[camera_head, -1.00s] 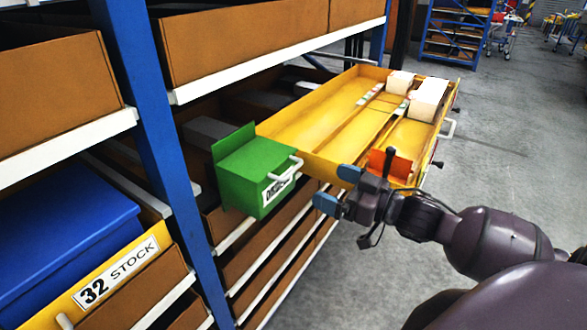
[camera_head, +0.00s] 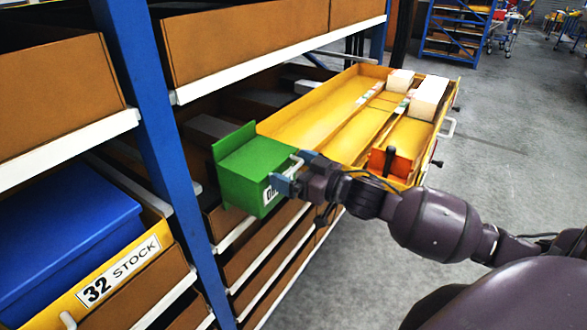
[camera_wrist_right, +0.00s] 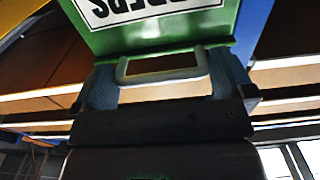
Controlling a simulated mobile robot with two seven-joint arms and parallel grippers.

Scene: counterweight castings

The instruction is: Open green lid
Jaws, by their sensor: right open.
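The green box (camera_head: 245,180) sits at the shelf's front edge in the head view, its top closed by a green lid (camera_head: 255,153) with a raised back edge. Its front has a white label and a white handle (camera_head: 297,162), partly hidden by my right gripper (camera_head: 294,170). In the right wrist view the white handle (camera_wrist_right: 165,77) lies between the blue fingertips of the right gripper (camera_wrist_right: 168,80). The fingers are apart, one at each end of the handle, below the label on the green face (camera_wrist_right: 225,30). Contact cannot be told. My left gripper is not in view.
A yellow drawer (camera_head: 300,128) stands pulled out beside the green box, holding white blocks (camera_head: 428,95) and an orange piece (camera_head: 392,164). A blue upright (camera_head: 165,150) and a blue bin (camera_head: 65,235) are at left. Grey floor (camera_head: 500,160) is clear at right.

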